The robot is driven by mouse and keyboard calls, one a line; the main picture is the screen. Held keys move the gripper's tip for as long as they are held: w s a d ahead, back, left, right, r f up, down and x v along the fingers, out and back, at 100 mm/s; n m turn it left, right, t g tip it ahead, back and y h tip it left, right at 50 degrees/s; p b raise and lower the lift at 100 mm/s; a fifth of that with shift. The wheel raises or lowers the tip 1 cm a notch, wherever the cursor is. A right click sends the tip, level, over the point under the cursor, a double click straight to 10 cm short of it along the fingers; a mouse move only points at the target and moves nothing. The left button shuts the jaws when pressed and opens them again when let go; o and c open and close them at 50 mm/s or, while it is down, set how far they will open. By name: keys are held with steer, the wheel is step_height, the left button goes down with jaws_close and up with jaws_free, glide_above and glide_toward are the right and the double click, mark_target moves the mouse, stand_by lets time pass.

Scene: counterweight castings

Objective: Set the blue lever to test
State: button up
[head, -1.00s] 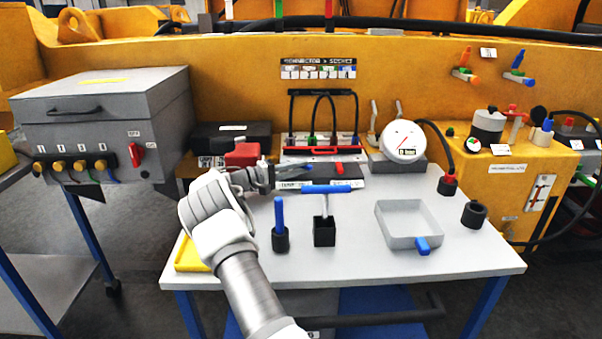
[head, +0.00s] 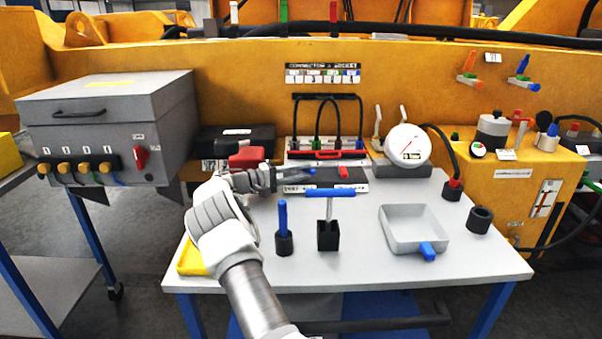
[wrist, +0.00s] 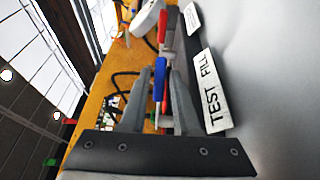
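The blue lever (head: 310,171) is on a low dark panel (head: 352,186) at the back of the table. In the wrist view the blue lever (wrist: 159,80) shows between the two fingers of my gripper (wrist: 160,78), with a narrow gap on each side. My gripper (head: 290,177) is open and reaches in from the left at the lever's height. A white label reading TEST FILL (wrist: 209,92) runs along the panel beside the lever. I cannot tell which word the lever points to. My gripper partly covers the lever and label in the head view.
A red lever (head: 343,172) stands just right of the blue one. A blue T-handle (head: 330,193) and a blue-topped peg (head: 283,218) stand in front. A round gauge (head: 408,144) and grey tray (head: 396,243) are to the right. A red block (head: 246,157) is behind my gripper.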

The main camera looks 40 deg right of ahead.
steer(key=p+v, duration=0.1)
steer(key=v, duration=1.6)
steer(key=shift+a+r+p, duration=0.1)
steer(key=shift+a+p, duration=0.15)
steer(key=shift+p, duration=0.1)
